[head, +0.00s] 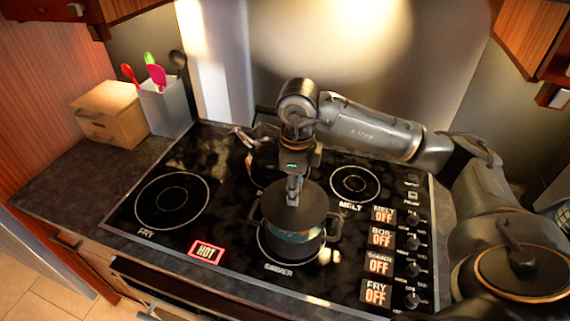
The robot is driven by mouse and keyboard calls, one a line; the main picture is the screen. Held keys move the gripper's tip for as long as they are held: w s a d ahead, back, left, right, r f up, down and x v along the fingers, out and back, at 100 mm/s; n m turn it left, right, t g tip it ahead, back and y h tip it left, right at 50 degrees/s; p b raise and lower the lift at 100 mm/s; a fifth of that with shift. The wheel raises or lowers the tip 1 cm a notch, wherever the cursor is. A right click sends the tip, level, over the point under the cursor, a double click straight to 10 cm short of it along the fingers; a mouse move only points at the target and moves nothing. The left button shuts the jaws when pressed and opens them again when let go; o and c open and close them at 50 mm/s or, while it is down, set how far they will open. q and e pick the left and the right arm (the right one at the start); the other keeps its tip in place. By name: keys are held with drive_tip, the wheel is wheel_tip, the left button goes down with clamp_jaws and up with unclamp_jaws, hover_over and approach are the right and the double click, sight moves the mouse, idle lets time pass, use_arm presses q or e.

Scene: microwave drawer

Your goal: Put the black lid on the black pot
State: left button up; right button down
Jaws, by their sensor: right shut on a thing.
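The black pot (292,250) stands on the front middle burner of the cooktop, with its two side handles out to left and right. A bluish band shows on its wall just under the lid. The black lid (298,213) is level above the pot's mouth and hides the opening. I cannot tell whether it touches the rim or hovers just over it. My right gripper (294,188) points down and is shut on the middle of the lid; the grip point itself is partly hidden. My left gripper is not in view.
A dark kettle-like object (262,150) sits behind the pot, partly hidden by my right arm. Control knobs (412,242) line the cooktop's right side. A red HOT sign (206,252) is lit. A wooden box (112,112) and a utensil holder (167,108) stand at left. The left burner (172,200) is empty.

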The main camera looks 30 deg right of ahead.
drive_tip(key=shift+w+d+r+m, duration=0.15)
drive_tip(key=shift+w+d+m, duration=0.2)
drive_tip(key=shift+m, duration=0.25)
drive_tip(key=shift+w, duration=0.15)
drive_tip(key=shift+d+m, duration=0.15)
drive_tip(key=shift+m, duration=0.15)
drive_tip(key=shift+s+r, duration=0.15)
drive_tip(key=shift+s, duration=0.15)
drive_tip(key=shift+w, duration=0.15)
use_arm(q)
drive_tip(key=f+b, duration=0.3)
drive_tip(key=b, duration=0.1)
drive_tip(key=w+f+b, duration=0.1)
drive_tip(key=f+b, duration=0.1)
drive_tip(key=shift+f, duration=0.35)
use_arm(e)
wheel_tip(320, 180, down, 6)
drive_tip(key=shift+r, duration=0.1)
use_arm(q)
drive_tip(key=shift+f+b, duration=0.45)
drive_tip(key=shift+b, duration=0.05)
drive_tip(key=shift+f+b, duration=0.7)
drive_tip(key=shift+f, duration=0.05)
use_arm(e)
drive_tip(key=shift+f, duration=0.55)
